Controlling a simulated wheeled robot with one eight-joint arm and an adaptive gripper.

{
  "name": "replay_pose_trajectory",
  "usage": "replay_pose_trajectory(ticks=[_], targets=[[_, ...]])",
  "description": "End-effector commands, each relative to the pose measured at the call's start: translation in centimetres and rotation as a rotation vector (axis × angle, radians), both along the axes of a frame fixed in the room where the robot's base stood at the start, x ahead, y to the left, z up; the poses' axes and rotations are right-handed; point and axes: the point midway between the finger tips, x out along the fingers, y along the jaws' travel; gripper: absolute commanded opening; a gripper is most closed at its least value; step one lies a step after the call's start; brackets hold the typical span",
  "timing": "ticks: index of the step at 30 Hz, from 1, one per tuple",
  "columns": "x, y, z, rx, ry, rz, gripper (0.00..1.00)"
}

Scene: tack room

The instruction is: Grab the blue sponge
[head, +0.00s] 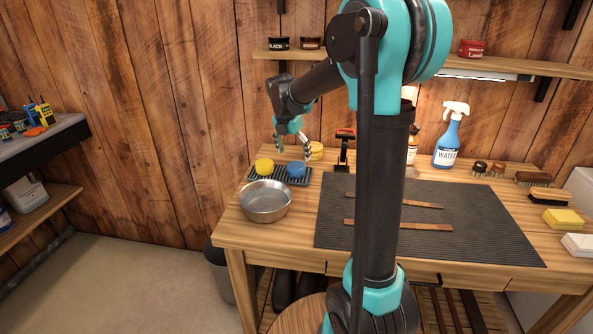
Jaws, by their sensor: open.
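The blue sponge (296,169) is small and rounded. It sits on the right part of a dark ridged tray (268,177) at the back left of the wooden workbench. A yellow sponge (264,165) sits on the same tray to its left. My gripper (293,151) is open and empty, pointing down above the tray, with its fingers over and just behind the blue sponge in the picture. The fingers look apart from the sponge, but the exact height gap is hard to tell.
A metal bowl (265,203) stands in front of the tray. A stack of yellow round pads (316,151) lies behind it. A black and red tool (344,146) stands to the right. A dark ribbed mat (470,236) with leather straps covers the bench's middle. A blue spray bottle (447,140) stands behind.

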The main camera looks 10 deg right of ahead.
Motion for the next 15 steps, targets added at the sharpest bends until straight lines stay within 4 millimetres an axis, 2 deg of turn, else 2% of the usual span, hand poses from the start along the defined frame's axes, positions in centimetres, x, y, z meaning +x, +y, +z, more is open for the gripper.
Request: replay_pose_trajectory(ticks=[3,8,15], targets=[[0.3,-0.2,-1.2,0.000,0.000,0.000,0.83],[0.4,-0.3,-2.0,0.000,0.000,-0.001,0.83],[0.9,-0.9,-5.2,0.000,0.000,-0.002,0.83]])
